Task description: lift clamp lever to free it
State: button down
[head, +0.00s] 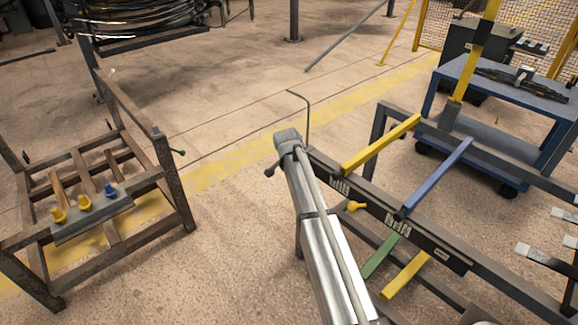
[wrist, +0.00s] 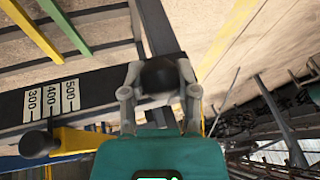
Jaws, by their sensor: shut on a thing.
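In the wrist view, my gripper (wrist: 158,88) has its two grey fingers on either side of a round black knob (wrist: 160,74), which appears to be the end of the clamp lever. The fingers are shut on it, at the dark rail (wrist: 98,92) with a printed scale. The lever's shaft and pivot are mostly hidden behind the knob and fingers.
Yellow, blue and green bars (head: 438,175) stick out from the rail. A brown metal frame (head: 172,185) with yellow and blue pieces stands at the left. A blue cart (head: 505,105) stands at the back right. Open floor (head: 225,95) lies between the frames.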

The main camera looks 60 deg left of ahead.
jog(key=shift+c, duration=1.7)
grip_release()
jog(key=shift+s, duration=0.1)
jog(key=shift+r, duration=0.1)
